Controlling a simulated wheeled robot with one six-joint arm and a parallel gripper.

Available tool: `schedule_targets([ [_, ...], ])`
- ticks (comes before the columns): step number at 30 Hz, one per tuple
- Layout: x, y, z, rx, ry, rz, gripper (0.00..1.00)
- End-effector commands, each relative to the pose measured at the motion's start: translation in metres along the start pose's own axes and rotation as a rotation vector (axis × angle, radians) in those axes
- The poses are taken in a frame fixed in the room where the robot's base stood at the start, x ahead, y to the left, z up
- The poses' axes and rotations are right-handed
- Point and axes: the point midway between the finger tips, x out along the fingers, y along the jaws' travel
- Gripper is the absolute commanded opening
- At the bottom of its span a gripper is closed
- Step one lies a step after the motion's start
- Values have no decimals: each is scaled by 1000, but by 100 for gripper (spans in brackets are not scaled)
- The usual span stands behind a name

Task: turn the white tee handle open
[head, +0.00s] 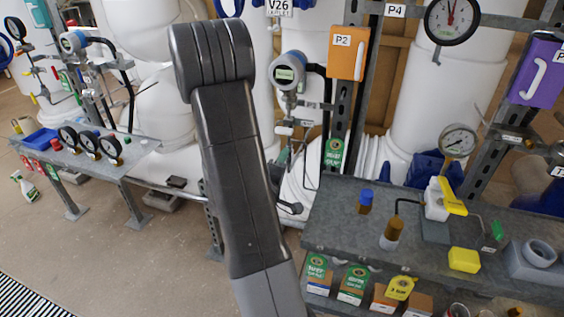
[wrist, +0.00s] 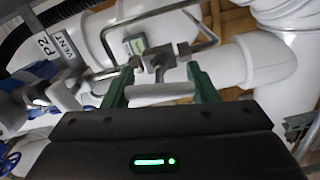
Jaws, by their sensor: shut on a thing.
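In the wrist view, my gripper (wrist: 160,78) has its two green fingers on either side of a short white bar, the white tee handle (wrist: 162,91). The fingers are shut on the handle's ends. A grey metal valve stem and fitting (wrist: 157,60) sits just beyond the handle, between the fingertips. How far the handle is turned is hard to tell. In the head view my arm covers the middle, and neither my gripper nor the handle can be made out.
In the head view, a grey bench (head: 335,222) with bottles and boxes stands right, and another bench (head: 135,158) with gauges stands left. Open floor lies at lower left.

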Motion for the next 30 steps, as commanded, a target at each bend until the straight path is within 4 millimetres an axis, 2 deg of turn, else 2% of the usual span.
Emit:
schedule_targets([
  [12,0,-1,0,-186,2,-1,30],
  [29,0,-2,0,-212,1,-2,30],
  [30,0,-2,0,-212,1,-2,61],
])
